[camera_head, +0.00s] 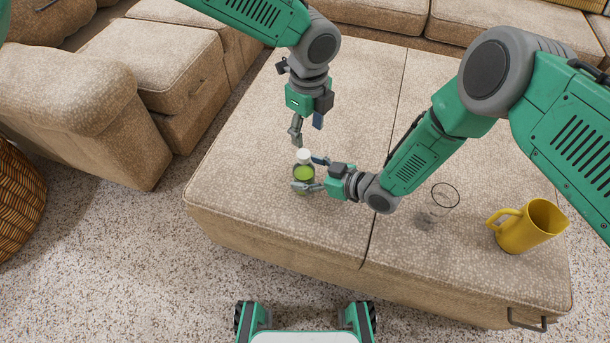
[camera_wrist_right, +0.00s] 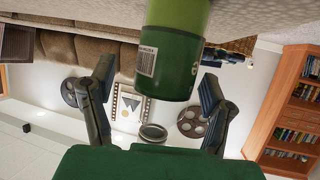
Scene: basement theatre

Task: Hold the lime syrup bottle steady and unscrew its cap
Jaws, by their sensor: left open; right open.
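The lime syrup bottle (camera_head: 303,173), green with a white cap (camera_head: 303,155), stands upright near the left end of the ottoman's top. My right gripper (camera_head: 308,172) is open, with one finger on either side of the bottle. In the right wrist view the green bottle (camera_wrist_right: 172,65) is between the open fingers, with gaps visible on both sides; its cap is out of that view. My left gripper (camera_head: 308,136) points down just above the cap, open and holding nothing. I cannot tell whether its near fingertip touches the cap.
The bottle stands on a beige ottoman (camera_head: 340,90). Beige sofas (camera_head: 155,60) surround the back and left. The ottoman's top left of the bottle is clear.

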